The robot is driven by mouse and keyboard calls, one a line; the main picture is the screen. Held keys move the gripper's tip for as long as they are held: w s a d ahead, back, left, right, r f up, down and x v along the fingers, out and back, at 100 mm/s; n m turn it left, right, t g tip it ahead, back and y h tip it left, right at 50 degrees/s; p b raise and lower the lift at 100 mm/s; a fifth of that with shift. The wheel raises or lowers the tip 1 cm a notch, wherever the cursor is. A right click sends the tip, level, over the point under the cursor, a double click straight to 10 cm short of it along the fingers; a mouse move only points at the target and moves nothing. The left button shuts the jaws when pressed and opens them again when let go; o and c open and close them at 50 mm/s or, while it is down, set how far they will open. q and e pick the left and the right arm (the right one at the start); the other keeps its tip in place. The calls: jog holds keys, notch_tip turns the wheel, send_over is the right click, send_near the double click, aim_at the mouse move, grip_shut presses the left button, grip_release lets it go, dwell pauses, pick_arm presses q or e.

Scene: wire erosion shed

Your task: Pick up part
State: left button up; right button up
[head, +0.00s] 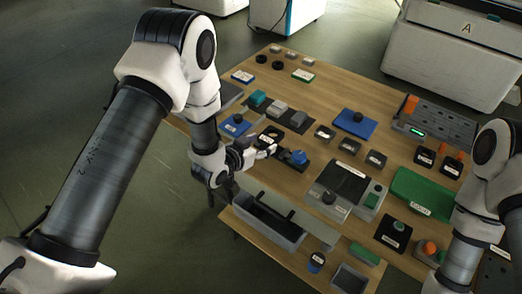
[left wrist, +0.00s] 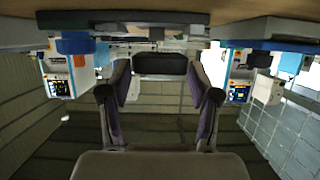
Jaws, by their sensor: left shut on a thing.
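In the head view the held part is too small and covered to make out. My right arm comes in at the right; its gripper is out of view.
A dark holder with a blue knob (head: 298,158) stands close right of the left gripper. A grey machine panel (head: 343,190), a green mat (head: 425,192) and a blue plate (head: 354,123) lie further right. A grey bin (head: 268,222) sits below at the front.

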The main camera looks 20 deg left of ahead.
pick_arm(q)
jog(key=s+d+r, duration=0.1)
jog(key=s, duration=1.5)
jog(key=shift+d+r+p, duration=0.25)
jog(key=shift+r+p, duration=0.05)
jog(key=shift+p, duration=0.15)
